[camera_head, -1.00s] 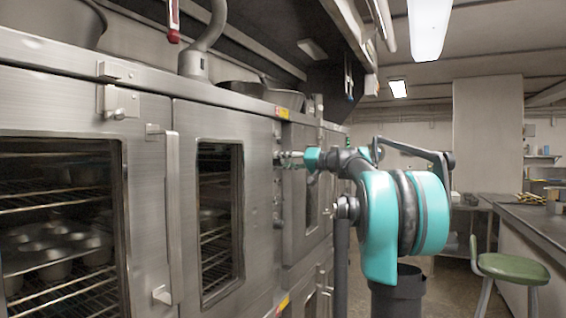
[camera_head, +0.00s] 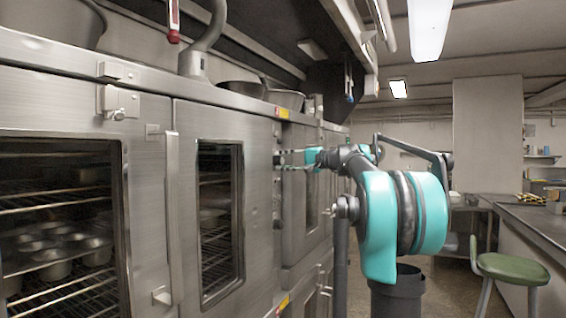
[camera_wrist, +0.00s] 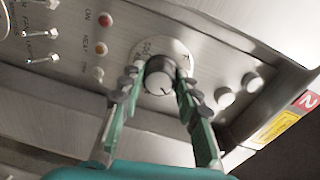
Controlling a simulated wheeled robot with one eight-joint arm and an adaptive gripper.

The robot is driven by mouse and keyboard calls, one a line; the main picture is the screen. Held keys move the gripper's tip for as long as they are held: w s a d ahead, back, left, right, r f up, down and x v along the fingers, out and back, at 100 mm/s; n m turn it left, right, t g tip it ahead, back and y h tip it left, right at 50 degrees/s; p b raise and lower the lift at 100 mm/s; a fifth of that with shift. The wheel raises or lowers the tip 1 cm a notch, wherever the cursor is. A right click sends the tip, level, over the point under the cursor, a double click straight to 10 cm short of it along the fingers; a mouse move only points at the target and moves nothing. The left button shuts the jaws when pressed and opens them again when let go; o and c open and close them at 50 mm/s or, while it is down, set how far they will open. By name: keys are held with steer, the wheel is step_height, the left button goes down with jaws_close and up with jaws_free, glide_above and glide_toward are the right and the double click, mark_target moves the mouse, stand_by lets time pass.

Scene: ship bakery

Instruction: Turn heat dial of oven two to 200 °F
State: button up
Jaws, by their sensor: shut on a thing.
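The heat dial (camera_wrist: 159,82) is a round metal knob with a dark pointer line, on a pale scale plate (camera_wrist: 172,50) whose numbers are too small to read fully. My gripper (camera_wrist: 158,80) has its two fingers on either side of the knob and is shut on it. In the head view my gripper (camera_head: 290,158) reaches left to the oven control panel, and the dial is too small to make out there.
Toggle switches (camera_wrist: 42,60), indicator lights (camera_wrist: 102,48) and small knobs (camera_wrist: 226,97) flank the dial. Oven doors with windows (camera_head: 220,220) line the left.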

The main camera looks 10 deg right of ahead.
steer(key=shift+m, duration=0.3)
steer(key=o, duration=1.2)
steer(key=shift+c, duration=0.2)
steer(key=v, duration=1.2)
steer(key=shift+f, duration=0.1)
